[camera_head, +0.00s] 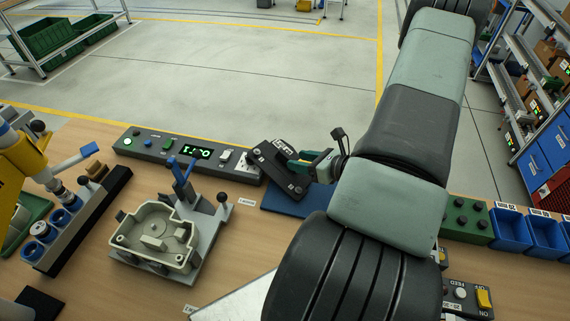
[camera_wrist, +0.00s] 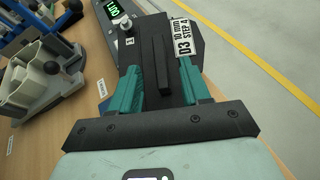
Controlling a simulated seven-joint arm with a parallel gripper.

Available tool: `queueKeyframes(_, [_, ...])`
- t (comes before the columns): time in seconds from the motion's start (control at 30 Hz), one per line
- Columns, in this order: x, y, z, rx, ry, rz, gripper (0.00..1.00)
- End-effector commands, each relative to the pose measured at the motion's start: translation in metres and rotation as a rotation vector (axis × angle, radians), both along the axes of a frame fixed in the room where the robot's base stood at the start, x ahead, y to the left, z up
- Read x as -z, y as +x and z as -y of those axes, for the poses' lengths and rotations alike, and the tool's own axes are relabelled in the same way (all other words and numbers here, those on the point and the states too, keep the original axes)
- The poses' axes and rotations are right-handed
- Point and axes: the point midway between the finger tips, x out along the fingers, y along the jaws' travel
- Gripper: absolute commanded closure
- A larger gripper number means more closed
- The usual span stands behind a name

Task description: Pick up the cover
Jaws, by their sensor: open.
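The black cover (camera_head: 272,158), a plate with a raised rib and a white label, appears tilted above the blue mat (camera_head: 283,206) at the bench's back edge. In the wrist view the cover (camera_wrist: 151,37) lies just ahead of my gripper (camera_wrist: 160,78). Its teal fingers are open, one on each side of the rib, with gaps visible between finger and rib. My gripper (camera_head: 308,166) also shows at the cover's right side in the head view. I cannot tell whether the fingers touch the plate. My arm hides part of the mat.
A grey housing (camera_head: 150,238) sits in a fixture with blue clamp levers to the left. A control box with a green display (camera_head: 190,152) stands left of the cover. Blue bins (camera_head: 510,230) and a green block (camera_head: 465,218) stand at right.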

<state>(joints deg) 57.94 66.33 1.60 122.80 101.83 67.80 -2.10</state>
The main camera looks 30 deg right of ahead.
Motion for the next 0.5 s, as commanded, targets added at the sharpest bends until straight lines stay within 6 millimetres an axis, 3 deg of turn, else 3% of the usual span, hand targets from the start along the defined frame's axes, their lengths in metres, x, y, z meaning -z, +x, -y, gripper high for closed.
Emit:
queueKeyframes(0.2, [0.012, 0.028, -0.012, -0.003, 0.001, 0.000, 0.53])
queueKeyframes(0.5, [0.015, 0.034, -0.014, -0.001, 0.000, 0.000, 0.53])
